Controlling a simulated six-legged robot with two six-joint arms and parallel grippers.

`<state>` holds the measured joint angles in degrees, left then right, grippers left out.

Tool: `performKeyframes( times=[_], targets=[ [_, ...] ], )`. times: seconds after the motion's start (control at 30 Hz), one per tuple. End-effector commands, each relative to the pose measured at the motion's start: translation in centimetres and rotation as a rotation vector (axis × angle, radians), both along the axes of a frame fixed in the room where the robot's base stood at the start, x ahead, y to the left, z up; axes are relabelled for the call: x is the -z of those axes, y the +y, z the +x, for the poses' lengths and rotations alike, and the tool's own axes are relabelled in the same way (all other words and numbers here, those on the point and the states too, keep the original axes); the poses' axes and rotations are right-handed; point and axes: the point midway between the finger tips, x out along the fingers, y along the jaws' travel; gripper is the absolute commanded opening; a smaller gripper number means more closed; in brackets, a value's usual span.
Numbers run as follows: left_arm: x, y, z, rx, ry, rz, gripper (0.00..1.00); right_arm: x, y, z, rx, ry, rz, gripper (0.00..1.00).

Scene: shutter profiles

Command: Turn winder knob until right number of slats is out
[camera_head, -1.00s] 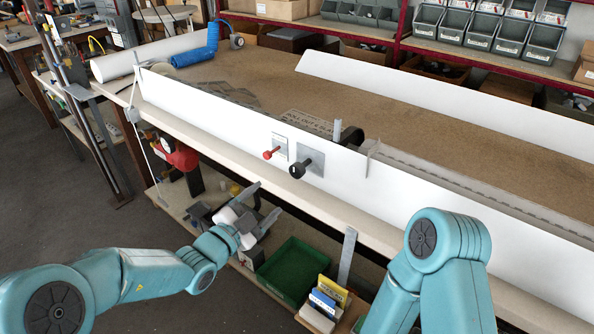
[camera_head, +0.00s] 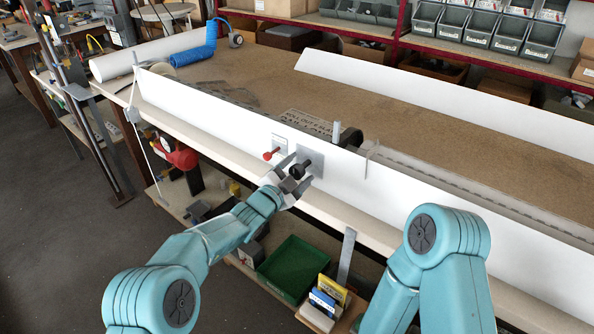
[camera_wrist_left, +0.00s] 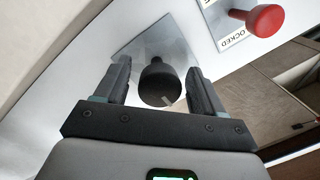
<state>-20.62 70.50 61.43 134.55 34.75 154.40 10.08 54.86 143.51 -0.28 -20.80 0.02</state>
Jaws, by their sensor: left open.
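The black winder knob (camera_head: 298,171) sits on a grey square plate (camera_head: 313,160) on the white panel (camera_head: 230,115). My left gripper (camera_head: 297,172) is at the knob with its jaws open. In the left wrist view the knob (camera_wrist_left: 160,82) lies between the two fingers (camera_wrist_left: 158,75), with a visible gap on each side. A red knob (camera_head: 271,153) is just left of it; in the left wrist view it stands beside a label reading "OCKED" (camera_wrist_left: 237,38). Grey slatted material (camera_head: 450,192) lies behind the panel at right. How many slats are out cannot be told. My right gripper is out of frame.
A lettered sign (camera_head: 308,121) lies on the brown bench top (camera_head: 270,80) behind the panel. A second white panel (camera_head: 430,95) stands further back. A green tray (camera_head: 292,268) and several small boxes (camera_head: 326,294) are on the shelf below. My right arm is at lower right.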

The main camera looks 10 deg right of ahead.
Motion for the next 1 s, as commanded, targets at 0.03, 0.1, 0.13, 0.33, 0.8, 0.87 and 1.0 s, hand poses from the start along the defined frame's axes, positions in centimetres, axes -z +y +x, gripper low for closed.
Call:
performKeyframes(
  times=[0.03,0.1,0.13,0.33,0.8,0.87,1.0],
  targets=[
    [0.0,0.0,0.0,0.0,0.0,0.0,0.69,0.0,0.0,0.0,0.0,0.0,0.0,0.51],
    [0.0,0.0,0.0,0.0,0.0,0.0,0.69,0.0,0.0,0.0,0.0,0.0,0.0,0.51],
    [0.0,0.0,0.0,0.0,0.0,0.0,0.69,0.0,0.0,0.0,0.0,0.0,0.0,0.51],
    [0.0,0.0,0.0,0.0,0.0,0.0,0.14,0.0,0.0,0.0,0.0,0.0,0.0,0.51],
    [0.2,0.1,0.0,0.0,-0.075,0.058,0.14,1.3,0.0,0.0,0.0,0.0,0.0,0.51],
    [0.3,0.1,0.0,-0.001,-0.106,0.082,0.14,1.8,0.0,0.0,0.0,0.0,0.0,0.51],
    [0.4,0.0,0.0,0.0,-0.196,0.152,0.14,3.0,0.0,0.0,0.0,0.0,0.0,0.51]
  ],
)
